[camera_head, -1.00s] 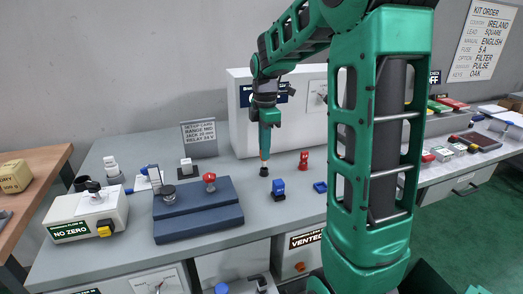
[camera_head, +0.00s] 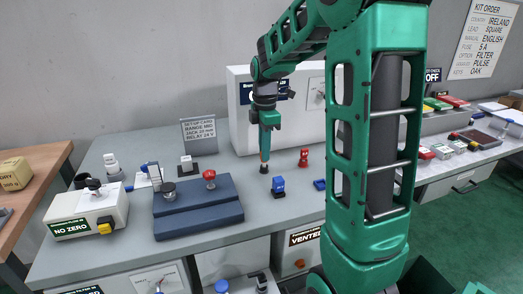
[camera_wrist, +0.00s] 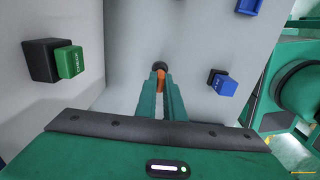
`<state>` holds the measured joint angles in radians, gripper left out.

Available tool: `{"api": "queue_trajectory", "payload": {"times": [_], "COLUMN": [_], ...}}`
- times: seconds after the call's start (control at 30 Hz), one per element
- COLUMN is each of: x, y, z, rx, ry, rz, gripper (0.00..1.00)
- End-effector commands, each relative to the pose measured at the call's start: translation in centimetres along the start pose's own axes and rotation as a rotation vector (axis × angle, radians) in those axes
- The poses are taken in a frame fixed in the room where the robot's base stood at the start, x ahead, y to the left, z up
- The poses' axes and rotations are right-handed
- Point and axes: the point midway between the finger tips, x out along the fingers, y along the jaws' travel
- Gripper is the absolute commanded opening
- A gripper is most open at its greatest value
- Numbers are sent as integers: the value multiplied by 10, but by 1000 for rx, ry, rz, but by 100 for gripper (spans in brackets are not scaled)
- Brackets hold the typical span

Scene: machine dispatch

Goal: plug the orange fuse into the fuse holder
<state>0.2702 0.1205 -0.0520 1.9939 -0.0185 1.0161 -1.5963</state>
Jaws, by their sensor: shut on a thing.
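My gripper (camera_wrist: 160,92) points down over the bench and is shut on the orange fuse (camera_wrist: 161,80). In the head view, my gripper (camera_head: 265,150) shows as two thin green fingers, with a little orange of the fuse between them. A small dark round piece (camera_wrist: 158,65), which looks like the fuse holder, is just beyond the fuse tip in the wrist view. It also shows in the head view as a black piece (camera_head: 264,169) on the bench, directly under my gripper. I cannot tell whether the fuse touches it or has entered it.
A blue block (camera_head: 278,186) and a red piece (camera_head: 304,157) stand close to the right of my gripper. A white cabinet (camera_head: 245,125) rises behind. A dark blue stand (camera_head: 200,213) with knobs lies left. A green block (camera_wrist: 70,62) shows left in the wrist view.

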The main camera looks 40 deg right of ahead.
Motion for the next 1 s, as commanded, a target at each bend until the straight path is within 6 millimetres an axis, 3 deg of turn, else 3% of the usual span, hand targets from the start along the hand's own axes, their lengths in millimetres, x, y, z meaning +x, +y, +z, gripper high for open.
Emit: {"api": "queue_trajectory", "payload": {"times": [0.87,0.9,0.97,1.0], "x": [13,13,13,13], "y": [0,0,0,0], "z": [0,0,0,0], "rx": [0,0,0,0], "ry": [0,0,0,0], "rz": [1,0,0,0], "gripper": [0,18,30,30]}}
